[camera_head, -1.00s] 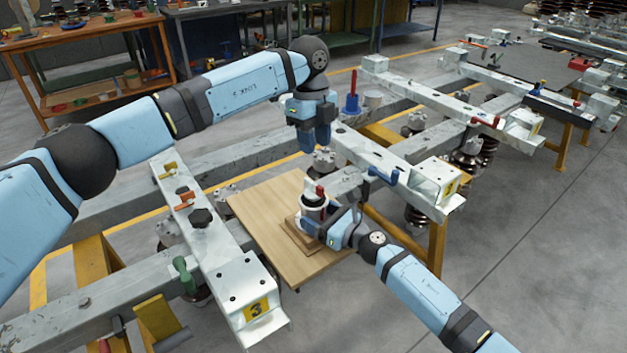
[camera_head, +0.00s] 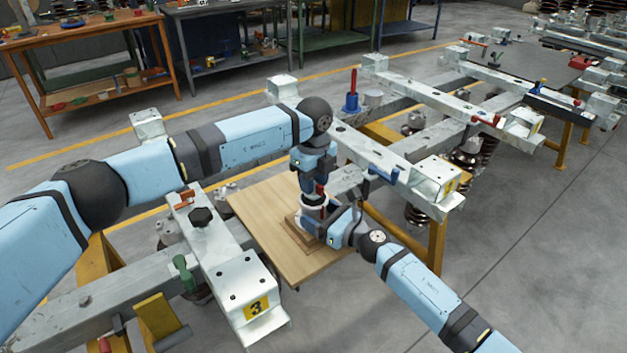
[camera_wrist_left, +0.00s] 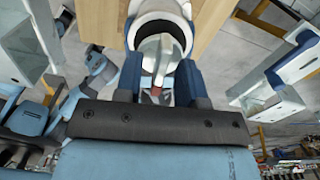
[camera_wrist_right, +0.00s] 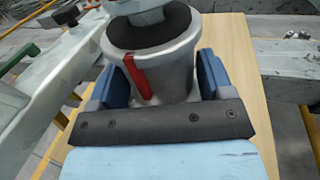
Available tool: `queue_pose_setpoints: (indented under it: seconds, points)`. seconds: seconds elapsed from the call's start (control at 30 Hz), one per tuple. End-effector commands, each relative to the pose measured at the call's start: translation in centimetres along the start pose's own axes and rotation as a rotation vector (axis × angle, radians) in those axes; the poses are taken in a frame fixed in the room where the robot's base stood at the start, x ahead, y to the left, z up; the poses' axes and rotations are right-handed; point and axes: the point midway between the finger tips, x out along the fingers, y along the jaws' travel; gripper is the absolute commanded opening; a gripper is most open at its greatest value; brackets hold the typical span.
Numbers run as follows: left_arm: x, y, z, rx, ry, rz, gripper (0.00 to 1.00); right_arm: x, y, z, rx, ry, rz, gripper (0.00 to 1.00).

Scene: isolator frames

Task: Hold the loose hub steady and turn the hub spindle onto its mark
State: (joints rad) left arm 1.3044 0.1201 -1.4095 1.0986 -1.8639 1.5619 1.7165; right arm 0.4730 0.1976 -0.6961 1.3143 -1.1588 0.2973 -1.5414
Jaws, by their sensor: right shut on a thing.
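A red strip (camera_wrist_right: 137,78) runs down the hub, and a dark ring surrounds the spindle (camera_wrist_right: 145,14) on top. My left gripper (camera_head: 314,188) points down just over the hub. In the left wrist view its fingers stand apart on both sides of the grey spindle top (camera_wrist_left: 160,52); contact is unclear.
A frame with a yellow 3 label (camera_head: 245,285) is at left, another (camera_head: 410,165) at right with a blue clamp (camera_head: 383,176). Workbenches stand behind, with open floor at right.

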Motion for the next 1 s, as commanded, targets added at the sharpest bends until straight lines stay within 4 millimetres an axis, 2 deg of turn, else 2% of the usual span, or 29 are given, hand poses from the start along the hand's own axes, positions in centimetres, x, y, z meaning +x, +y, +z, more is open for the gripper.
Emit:
queue_pose_setpoints:
  seconds: [0.23, 0.27, 0.4, 0.43, 0.57, 0.8, 1.0]
  points:
    - [0.11, 0.0, 0.01, 0.0, 0.0, 0.0, 0.36, 0.01, 0.0, -0.01, 0.0, 0.0, 0.0, 0.0]
    - [0.11, 0.0, 0.01, 0.0, 0.0, 0.0, 0.34, 0.01, 0.0, -0.01, 0.0, 0.0, 0.0, 0.0]
    - [0.1, 0.0, 0.02, 0.0, 0.0, 0.0, 0.02, 0.01, 0.0, -0.01, 0.0, 0.0, 0.0, 0.0]
    - [0.1, 0.0, 0.02, 0.0, 0.0, 0.0, 0.0, 0.01, 0.0, -0.01, 0.0, 0.0, 0.0, 0.0]
    - [0.09, 0.0, 0.03, 0.003, 0.0, 0.0, 0.0, 0.01, 0.0, -0.01, 0.0, 0.0, 0.0, 0.0]
    - [0.1, 0.02, 0.05, 0.124, -0.001, 0.001, 0.0, 0.01, 0.0, -0.01, 0.0, 0.0, 0.0, 0.0]
    - [0.1, 0.02, 0.05, 0.132, -0.001, 0.001, 0.0, 0.0, 0.0, -0.02, 0.0, 0.0, 0.0, 0.0]
